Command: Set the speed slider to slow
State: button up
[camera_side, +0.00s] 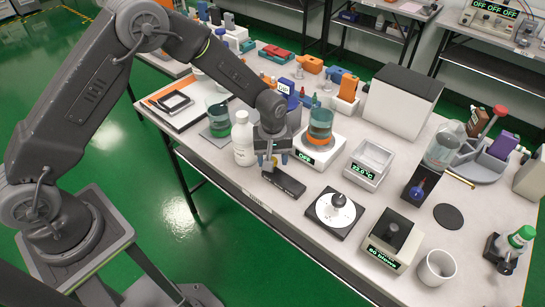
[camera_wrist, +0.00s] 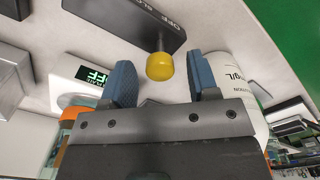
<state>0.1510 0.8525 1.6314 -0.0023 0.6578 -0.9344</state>
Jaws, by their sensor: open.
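The speed slider is a long black box (camera_side: 287,184) lying on the bench below my gripper. In the wrist view the black box (camera_wrist: 125,17) carries printed letters that read OFF near one end and the start of "SLO" farther along. A yellow round knob (camera_wrist: 160,66) on a short stem stands up from it, close to the OFF end. My gripper (camera_side: 272,160) is open above that end of the box. In the wrist view its two blue fingers stand on either side of the knob, with gaps on both sides. The knob is mostly hidden in the side view.
A white bottle (camera_side: 243,143) stands close to the left of my gripper. A white stirrer (camera_side: 318,156) with an OFF display and a beaker stands behind the slider. A black-and-white round plate (camera_side: 335,212) lies to the right. The bench edge is just in front.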

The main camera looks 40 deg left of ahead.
grip_shut()
dwell(0.6)
jog(key=shift+d, duration=0.1)
